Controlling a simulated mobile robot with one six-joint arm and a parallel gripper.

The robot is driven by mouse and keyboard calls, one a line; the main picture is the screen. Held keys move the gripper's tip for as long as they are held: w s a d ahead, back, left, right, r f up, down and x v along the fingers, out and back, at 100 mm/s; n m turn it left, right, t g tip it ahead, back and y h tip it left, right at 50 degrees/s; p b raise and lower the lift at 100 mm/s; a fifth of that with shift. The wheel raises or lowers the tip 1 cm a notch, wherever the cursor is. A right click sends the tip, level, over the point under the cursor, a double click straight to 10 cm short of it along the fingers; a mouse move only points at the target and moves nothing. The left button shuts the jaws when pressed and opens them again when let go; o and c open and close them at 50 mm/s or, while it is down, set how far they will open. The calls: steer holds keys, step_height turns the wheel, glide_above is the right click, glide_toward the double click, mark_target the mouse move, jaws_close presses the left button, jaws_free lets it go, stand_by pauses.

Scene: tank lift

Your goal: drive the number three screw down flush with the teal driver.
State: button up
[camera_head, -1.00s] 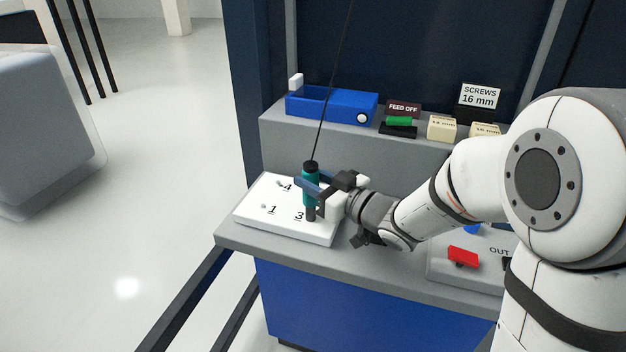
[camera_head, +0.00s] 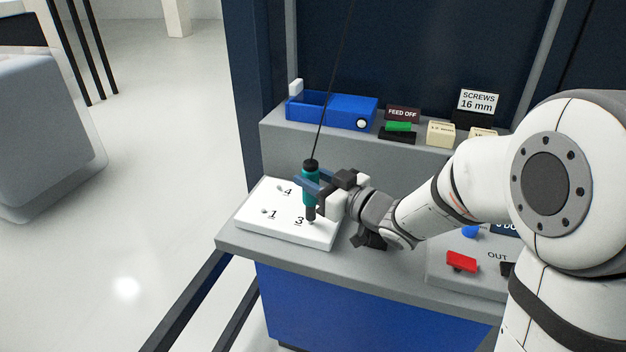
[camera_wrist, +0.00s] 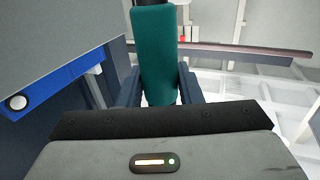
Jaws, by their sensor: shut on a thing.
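The teal driver (camera_head: 309,188) hangs upright on a dark cable over the white plate (camera_head: 262,233). My gripper (camera_head: 316,184) is shut on its body, and the wrist view shows the driver (camera_wrist: 157,60) between the fingers. The driver's dark tip is just above or at the number three screw (camera_head: 311,222), beside the printed 3. Whether the tip touches the screw cannot be told. Screws also show beside the 1 (camera_head: 264,211) and the 4 (camera_head: 279,188). The number two position is hidden behind the driver and gripper.
A blue bin (camera_head: 340,110), a FEED OFF sign (camera_head: 403,114), a green block (camera_head: 398,127) and small cream boxes (camera_head: 441,134) stand on the raised back shelf. A red switch (camera_head: 461,261) is on the panel at right. The bench left of the plate is narrow.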

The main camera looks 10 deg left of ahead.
mark_target(313, 163)
steer(key=shift+r+p, duration=1.35)
steer(key=shift+r, duration=0.75)
